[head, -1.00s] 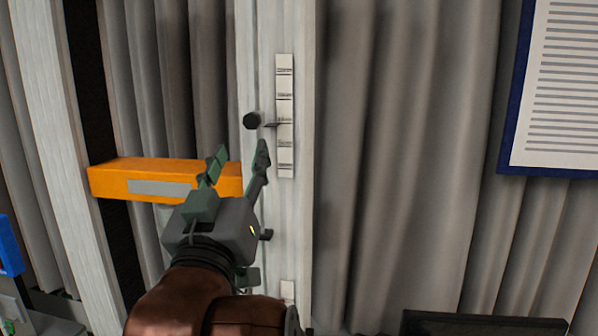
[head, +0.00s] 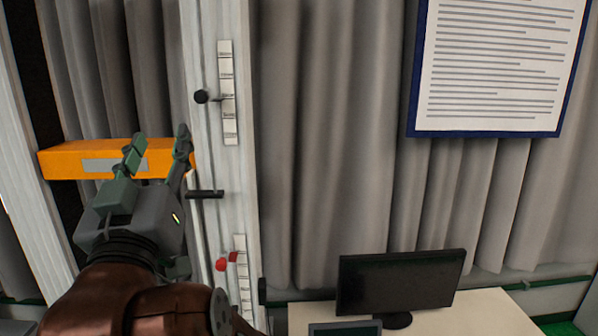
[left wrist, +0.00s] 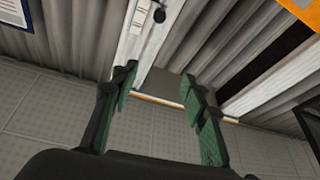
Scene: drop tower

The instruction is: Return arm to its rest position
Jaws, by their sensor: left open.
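My left gripper (head: 158,155) is open and empty, its green-padded fingers pointing up and apart. In the head view it is in front of the orange block (head: 60,162), which has a grey label and spans between the tower's pale uprights. The gripper hides part of the block, and I cannot tell the gap between them. In the left wrist view both fingers (left wrist: 160,88) are spread with nothing between them. The white tower post (head: 207,55) stands just right of the gripper, with a black knob (head: 201,96) and a white scale strip (head: 228,95). My right gripper is out of view.
A red knob (head: 221,264) and a lower scale strip (head: 243,275) are low on the post. A dark monitor (head: 400,280) stands on a pale desk (head: 490,310) at lower right. A framed sheet (head: 500,65) hangs before grey curtains (head: 320,150).

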